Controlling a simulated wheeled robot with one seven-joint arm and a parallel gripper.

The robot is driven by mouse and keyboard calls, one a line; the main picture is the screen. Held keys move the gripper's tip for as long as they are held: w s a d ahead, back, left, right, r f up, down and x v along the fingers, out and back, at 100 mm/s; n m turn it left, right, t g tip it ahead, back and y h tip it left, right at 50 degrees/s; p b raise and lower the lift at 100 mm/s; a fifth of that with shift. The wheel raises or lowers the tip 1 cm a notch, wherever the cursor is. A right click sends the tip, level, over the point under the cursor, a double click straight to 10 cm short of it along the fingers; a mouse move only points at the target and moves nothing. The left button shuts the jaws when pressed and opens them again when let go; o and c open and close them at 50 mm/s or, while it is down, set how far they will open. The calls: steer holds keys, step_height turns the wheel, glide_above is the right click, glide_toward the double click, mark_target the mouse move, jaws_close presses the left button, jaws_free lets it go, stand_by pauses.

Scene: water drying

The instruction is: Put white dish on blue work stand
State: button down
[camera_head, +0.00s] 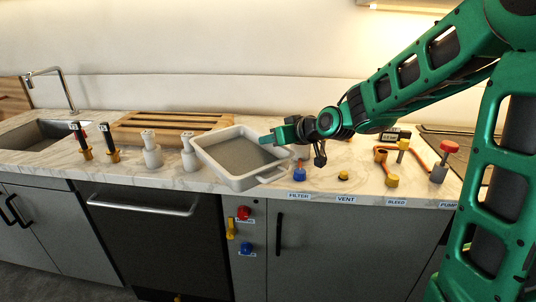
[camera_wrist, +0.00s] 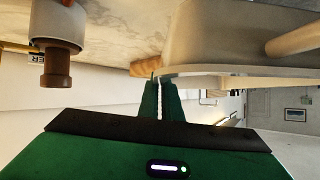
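The white dish (camera_head: 208,161) is a shallow rectangular tray with a grey inside. In the head view it is tilted, with its near corner low by the counter's front edge. My gripper (camera_head: 268,138) is at its right rim. In the wrist view the fingers (camera_wrist: 160,100) are close together on the thin rim of the dish (camera_wrist: 215,35), so my gripper looks shut on it. I cannot clearly make out a blue work stand. A small blue fitting (camera_head: 299,174) stands above the FILTER label, just right of the dish.
White posts (camera_head: 152,152) and black-and-orange tools (camera_head: 84,143) stand left of the dish. A wooden slatted rack (camera_head: 165,125) lies behind. Yellow, orange and red fittings (camera_head: 391,180) stand to the right. The sink (camera_head: 35,133) is far left. The counter's front edge is near.

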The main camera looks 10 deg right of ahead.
steer(key=w+d+f, duration=0.1)
steer(key=w, duration=0.1)
steer(key=w+d+f, duration=0.1)
steer(key=d, duration=0.1)
steer(key=shift+w+f, duration=0.4)
steer(key=shift+f, duration=1.95)
steer(key=shift+f, duration=0.1)
steer(key=c, duration=2)
jaws_free()
